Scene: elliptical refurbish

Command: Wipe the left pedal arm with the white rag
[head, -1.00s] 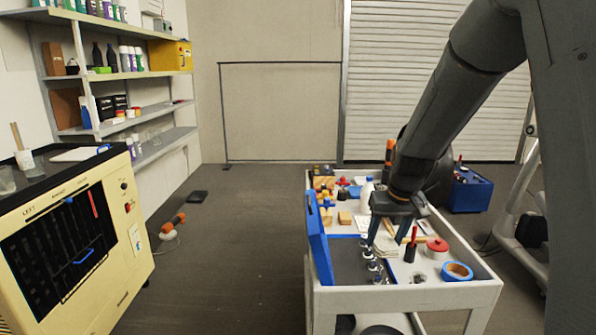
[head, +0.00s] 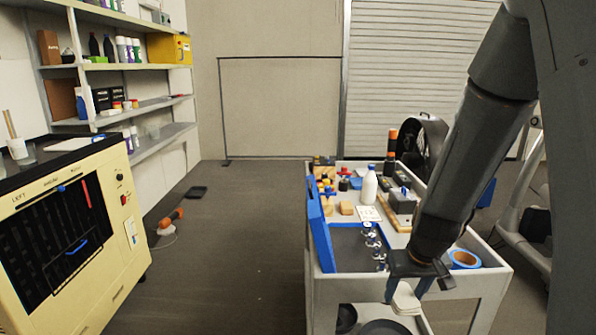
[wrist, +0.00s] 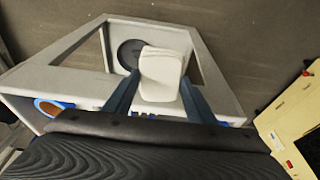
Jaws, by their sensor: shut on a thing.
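The white rag (head: 406,299) hangs from my gripper (head: 410,284) at the near edge of the work cart in the head view. In the wrist view the rag (wrist: 162,72) is a folded white pad between the two blue-grey fingers of my gripper (wrist: 160,98), which are shut on it. The left pedal arm cannot be made out. Part of a grey exercise machine (head: 528,222) stands at the right edge of the head view, partly behind my arm.
The white cart (head: 470,285) holds a blue open case (head: 320,232), a white bottle (head: 369,186), blue tape (head: 464,258) and several tools. A cream cabinet (head: 120,270) stands at left. The floor (head: 240,250) between them is clear.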

